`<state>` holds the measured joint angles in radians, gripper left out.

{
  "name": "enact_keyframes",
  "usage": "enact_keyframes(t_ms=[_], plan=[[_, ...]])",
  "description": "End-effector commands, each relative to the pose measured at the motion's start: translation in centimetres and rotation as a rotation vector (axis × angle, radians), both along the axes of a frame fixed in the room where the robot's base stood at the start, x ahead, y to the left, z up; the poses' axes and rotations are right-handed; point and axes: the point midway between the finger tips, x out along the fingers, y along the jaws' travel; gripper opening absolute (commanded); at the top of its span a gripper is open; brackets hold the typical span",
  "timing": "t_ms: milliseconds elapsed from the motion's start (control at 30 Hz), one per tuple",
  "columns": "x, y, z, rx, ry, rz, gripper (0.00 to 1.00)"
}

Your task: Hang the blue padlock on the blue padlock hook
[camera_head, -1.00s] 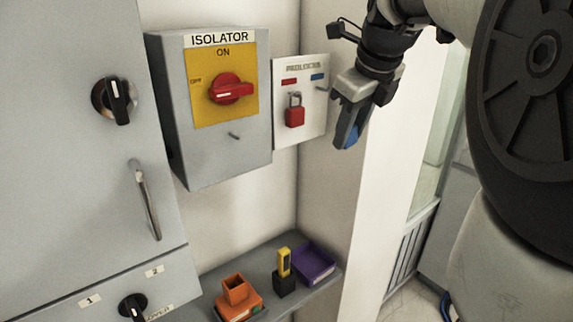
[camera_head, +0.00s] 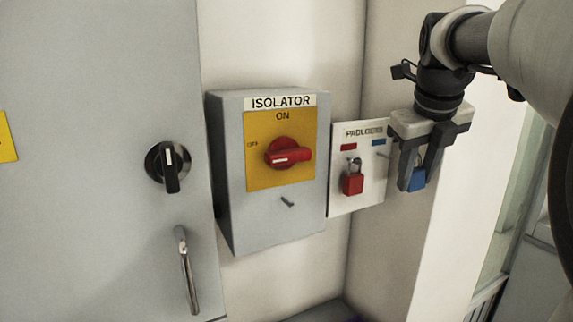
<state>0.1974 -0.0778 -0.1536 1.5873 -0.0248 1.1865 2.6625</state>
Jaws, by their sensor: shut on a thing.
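The blue padlock (camera_head: 417,180) is held between the fingers of my gripper (camera_head: 418,182), partly hidden behind them. Its shackle cannot be made out. The padlock board (camera_head: 343,195) is a white panel with a red label and a blue label. The blue padlock hook (camera_head: 384,155) is a small peg under the blue label, just left of my gripper's near finger. My gripper is to the right of the board, and whether the padlock touches the hook cannot be told. A red padlock (camera_head: 353,180) hangs under the red label.
The grey isolator box (camera_head: 284,222) with a red rotary switch (camera_head: 288,153) stands left of the board. A grey cabinet (camera_head: 100,240) with a black knob (camera_head: 168,167) and a metal handle (camera_head: 187,270) is further left. A wall corner is behind my gripper.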

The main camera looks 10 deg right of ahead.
Motion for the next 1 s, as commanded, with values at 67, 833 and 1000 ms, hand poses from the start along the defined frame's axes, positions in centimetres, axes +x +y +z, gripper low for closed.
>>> enact_keyframes(t_ms=[67,833,1000], plan=[[0.5,0.2,0.0,0.0,0.001,0.0,0.07],[4.8,1.8,-0.5,0.002,0.003,0.0,0.07],[5.7,2.1,-0.8,0.002,0.002,0.0,0.07]])
